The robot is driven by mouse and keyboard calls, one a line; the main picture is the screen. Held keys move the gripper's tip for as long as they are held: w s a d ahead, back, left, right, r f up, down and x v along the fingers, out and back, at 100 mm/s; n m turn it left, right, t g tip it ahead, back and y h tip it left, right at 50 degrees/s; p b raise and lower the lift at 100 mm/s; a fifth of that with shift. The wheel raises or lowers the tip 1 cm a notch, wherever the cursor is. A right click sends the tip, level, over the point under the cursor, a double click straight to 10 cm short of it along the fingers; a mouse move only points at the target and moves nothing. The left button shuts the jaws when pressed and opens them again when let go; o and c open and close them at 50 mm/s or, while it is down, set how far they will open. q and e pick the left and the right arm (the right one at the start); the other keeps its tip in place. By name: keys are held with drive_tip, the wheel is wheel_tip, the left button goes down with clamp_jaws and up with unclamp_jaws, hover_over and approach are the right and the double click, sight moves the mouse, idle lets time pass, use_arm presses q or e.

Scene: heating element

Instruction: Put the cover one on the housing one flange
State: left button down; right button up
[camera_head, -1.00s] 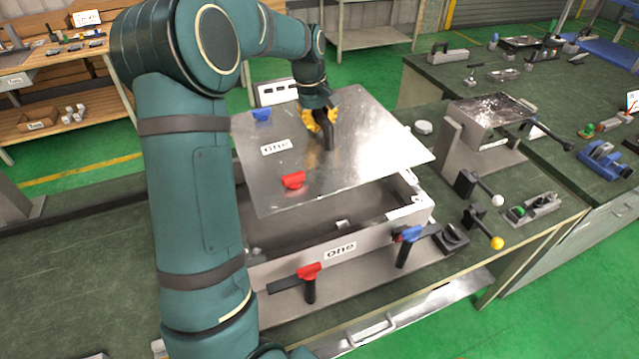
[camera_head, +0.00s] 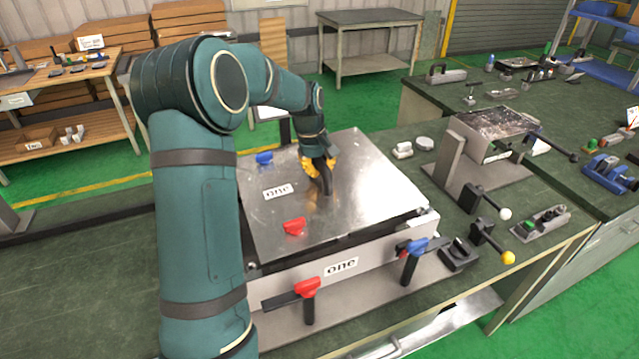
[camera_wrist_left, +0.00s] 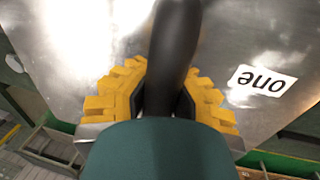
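The cover one (camera_head: 357,184) is a flat shiny metal plate with a "one" label, a red tab and a blue tab. It lies over the open top of the housing one (camera_head: 375,262), a grey box with its own "one" label. A dark gap shows along the front edge, so I cannot tell whether the cover rests fully on the flange. My left gripper (camera_head: 319,176) has yellow fingers closed around the cover's black upright handle (camera_head: 326,182). The left wrist view shows the handle (camera_wrist_left: 174,50) between the yellow fingers (camera_wrist_left: 168,100). My right gripper is not in view.
A red-handled clamp (camera_head: 308,288) and a blue-handled clamp (camera_head: 413,246) stand at the housing's front. To the right are levers with a white knob (camera_head: 505,214) and a yellow knob (camera_head: 508,258), and a metal stand (camera_head: 490,135). Bench surface at the left is clear.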

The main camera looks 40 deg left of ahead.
sight(319, 179)
use_arm(q)
wheel_tip(319, 179, down, 4)
drive_tip(key=shift+f, duration=0.15)
drive_tip(key=c, duration=1.1)
unclamp_jaws()
drive_tip(key=shift+c, duration=0.2)
drive_tip(key=r, duration=0.4)
drive_tip(key=s+r, duration=0.1)
drive_tip(key=r, duration=0.3)
drive_tip(key=s+a+r+p, duration=0.1)
drive_tip(key=r, duration=0.2)
drive_tip(key=shift+r, duration=0.4)
